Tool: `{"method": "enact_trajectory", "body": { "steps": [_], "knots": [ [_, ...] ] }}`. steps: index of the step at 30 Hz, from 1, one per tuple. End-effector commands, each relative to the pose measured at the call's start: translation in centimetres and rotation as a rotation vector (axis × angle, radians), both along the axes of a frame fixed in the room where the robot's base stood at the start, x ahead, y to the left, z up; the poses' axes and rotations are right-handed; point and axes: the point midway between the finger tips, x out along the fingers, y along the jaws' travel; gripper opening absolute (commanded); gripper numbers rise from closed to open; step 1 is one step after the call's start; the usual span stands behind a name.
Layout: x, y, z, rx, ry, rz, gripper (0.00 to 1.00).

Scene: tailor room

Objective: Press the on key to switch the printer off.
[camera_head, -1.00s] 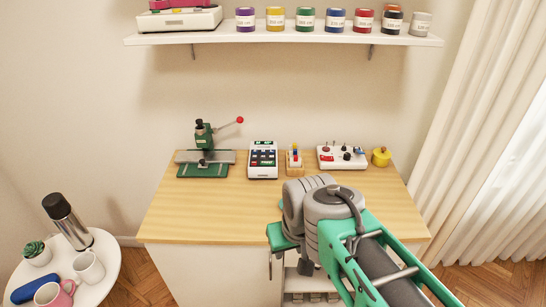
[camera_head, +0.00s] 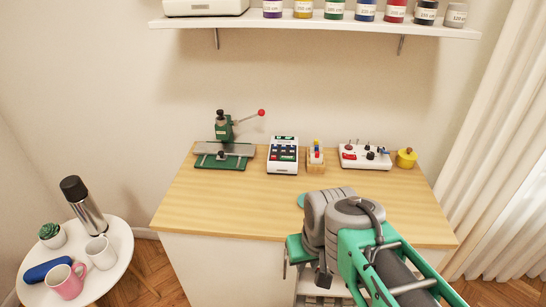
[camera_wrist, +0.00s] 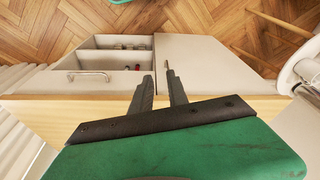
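A white machine with a dark key panel and a small green display (camera_head: 283,155), which looks like the printer, stands at the back middle of the wooden table (camera_head: 220,206). Its individual keys are too small to tell apart, and the on key cannot be picked out. My gripper (camera_wrist: 159,74) shows in the wrist view with its two dark fingers apart and nothing between them. It is over the table's front edge, pointing down past the cabinet. In the head view my arm hides most of it, and it is well short of the machine.
A green press with a red-knobbed lever (camera_head: 224,145) stands left of the machine. A small wooden holder (camera_head: 316,158), a white box with knobs (camera_head: 365,157) and a yellow pot (camera_head: 406,158) stand right. A shelf (camera_head: 310,24) hangs above. The table's front left is clear.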

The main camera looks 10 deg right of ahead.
Motion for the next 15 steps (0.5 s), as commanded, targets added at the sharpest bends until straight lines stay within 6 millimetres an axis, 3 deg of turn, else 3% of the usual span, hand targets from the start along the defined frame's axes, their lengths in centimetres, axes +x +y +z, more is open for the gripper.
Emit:
{"method": "enact_trajectory", "body": {
  "steps": [7, 15],
  "knots": [
    [0.00, 0.00, 0.00, 0.000, 0.000, 0.000, 0.00],
    [0.00, 0.00, 0.00, 0.000, 0.000, 0.000, 0.00]
  ]
}}
